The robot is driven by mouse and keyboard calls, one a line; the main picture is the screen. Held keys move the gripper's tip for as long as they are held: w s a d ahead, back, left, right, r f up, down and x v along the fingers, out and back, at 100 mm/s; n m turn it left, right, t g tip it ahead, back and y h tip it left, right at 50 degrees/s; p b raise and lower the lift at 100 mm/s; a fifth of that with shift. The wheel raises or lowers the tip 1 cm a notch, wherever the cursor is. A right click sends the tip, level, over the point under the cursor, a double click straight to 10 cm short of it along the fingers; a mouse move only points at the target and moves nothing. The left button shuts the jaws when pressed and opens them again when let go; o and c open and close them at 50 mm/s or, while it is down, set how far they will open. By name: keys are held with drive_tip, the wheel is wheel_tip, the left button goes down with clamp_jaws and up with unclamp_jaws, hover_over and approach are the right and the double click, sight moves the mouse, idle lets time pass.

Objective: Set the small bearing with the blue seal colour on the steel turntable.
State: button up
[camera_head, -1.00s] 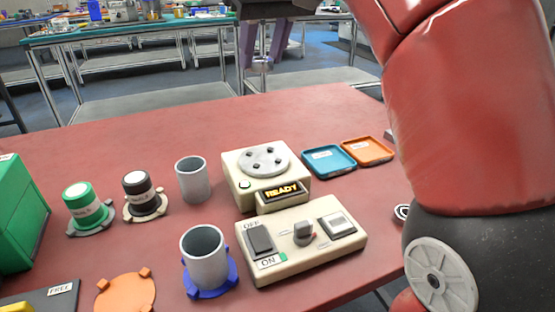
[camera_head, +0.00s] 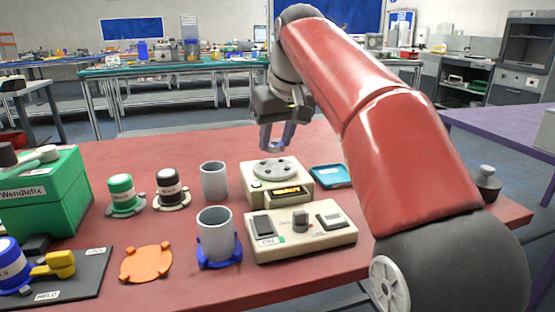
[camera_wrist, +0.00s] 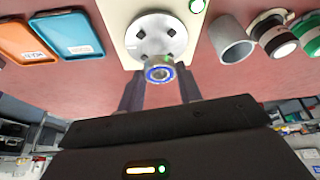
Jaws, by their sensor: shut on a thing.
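My gripper (camera_head: 277,143) is above the steel turntable (camera_head: 276,169), over the cream scanner box. In the wrist view my gripper (camera_wrist: 160,82) is shut on a small bearing (camera_wrist: 159,73) with a blue ring, held between the fingertips. The turntable (camera_wrist: 158,38) is a grey disc with several dark studs. In the wrist view the bearing overlaps the disc's near edge. In the head view the bearing is too small to make out between the fingers. A gap shows between the fingertips and the disc.
A switch box (camera_head: 300,232) stands in front of the scanner. Grey cups (camera_head: 214,181), black (camera_head: 169,187) and green (camera_head: 122,193) capped containers stand to the left. A blue tray (camera_head: 330,177) lies right; an orange tray (camera_wrist: 27,37) is beside it.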

sight(278, 146)
drive_tip(key=shift+f+b, duration=1.4)
drive_tip(key=shift+f, duration=0.35)
drive_tip(key=shift+f, duration=0.2)
drive_tip(key=o, duration=1)
drive_tip(key=p+v, duration=0.4)
drive_tip(key=v, duration=0.8)
drive_tip(key=shift+r+p, duration=0.25)
drive_tip(key=shift+p, duration=0.05)
